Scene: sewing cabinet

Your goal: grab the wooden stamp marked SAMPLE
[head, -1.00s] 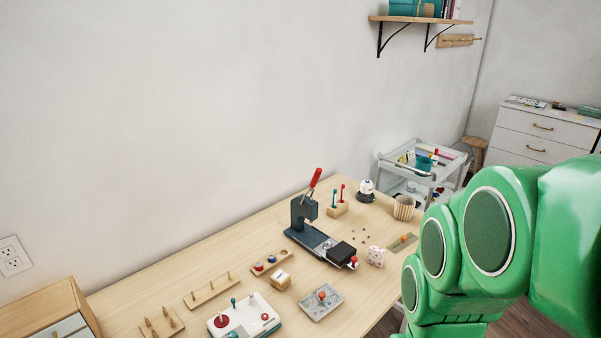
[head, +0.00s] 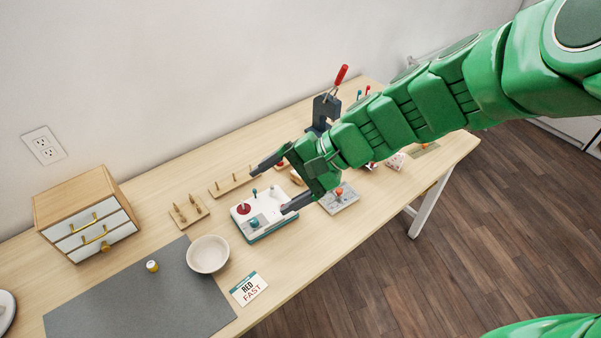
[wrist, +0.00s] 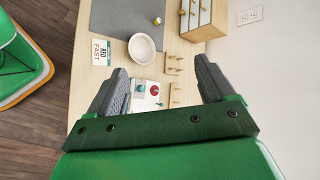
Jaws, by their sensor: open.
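I cannot read the word SAMPLE on anything in view. A small wooden block (head: 296,178), which may be the stamp, shows partly behind my gripper in the head view; its marking is hidden. My gripper (head: 272,189) is open and empty, with its two dark fingers spread above the white machine (head: 262,226) with a red disc and teal knobs. In the wrist view the open fingers of my gripper (wrist: 160,68) frame the white machine (wrist: 150,92); no stamp shows there.
A white bowl (head: 208,254), a grey mat (head: 140,300), a RED FAST card (head: 249,289) and a drawer cabinet (head: 88,212) stand left. Peg racks (head: 232,182) lie behind the machine. A grey tray (head: 341,199) and an upright press (head: 325,110) stand right.

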